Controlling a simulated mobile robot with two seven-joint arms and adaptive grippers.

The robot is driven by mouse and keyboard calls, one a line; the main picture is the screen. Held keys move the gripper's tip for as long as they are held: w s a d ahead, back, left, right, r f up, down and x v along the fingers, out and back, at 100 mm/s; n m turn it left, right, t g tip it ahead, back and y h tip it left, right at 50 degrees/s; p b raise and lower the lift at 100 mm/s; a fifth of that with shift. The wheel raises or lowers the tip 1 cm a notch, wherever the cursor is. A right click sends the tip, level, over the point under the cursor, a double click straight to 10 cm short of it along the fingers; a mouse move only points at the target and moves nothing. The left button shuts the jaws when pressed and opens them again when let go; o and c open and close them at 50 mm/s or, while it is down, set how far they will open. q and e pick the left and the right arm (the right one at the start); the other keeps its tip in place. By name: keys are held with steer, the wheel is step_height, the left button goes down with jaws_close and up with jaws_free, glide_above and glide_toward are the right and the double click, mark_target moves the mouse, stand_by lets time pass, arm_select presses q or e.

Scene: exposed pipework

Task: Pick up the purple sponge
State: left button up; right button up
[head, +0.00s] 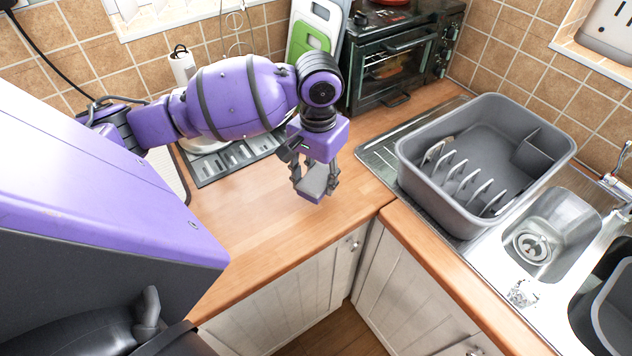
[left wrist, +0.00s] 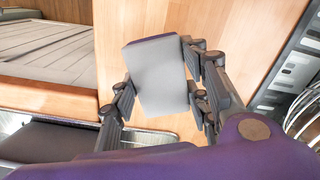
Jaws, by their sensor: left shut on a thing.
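The purple sponge (head: 313,180) is between the fingers of my left gripper (head: 316,187) in the head view, over the wooden counter near its inner corner. The face that shows is pale grey. In the left wrist view the sponge (left wrist: 158,78) shows as a grey slab with a thin purple edge at its top. The fingers of my left gripper (left wrist: 162,98) are shut on its two sides. The sponge seems to be off the counter, but the exact gap is hard to tell. My right gripper is not in view.
A grey dish rack (head: 550,165) stands by the sink (head: 545,225) at the right. A toaster oven (head: 400,65) and cutting boards (head: 315,35) stand at the back. A grey slotted tray (head: 225,165) lies behind my left arm. The wooden counter (head: 260,235) in front is clear.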

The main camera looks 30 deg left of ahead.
mark_target(320, 189)
arm_select(q)
steer(key=r, duration=0.1)
steer(key=s+d+r, duration=0.1)
steer(key=r, duration=0.1)
steer(key=s+d+r, duration=0.1)
steer(key=shift+s+d+r+p, duration=0.1)
steer(key=shift+s+r+p, duration=0.15)
steer(key=shift+r+p, duration=0.05)
steer(key=s+d+r, duration=0.4)
steer(key=s+d, duration=0.2)
steer(key=s, duration=0.1)
steer(key=shift+s+p, duration=0.3)
steer(key=shift+p, duration=0.15)
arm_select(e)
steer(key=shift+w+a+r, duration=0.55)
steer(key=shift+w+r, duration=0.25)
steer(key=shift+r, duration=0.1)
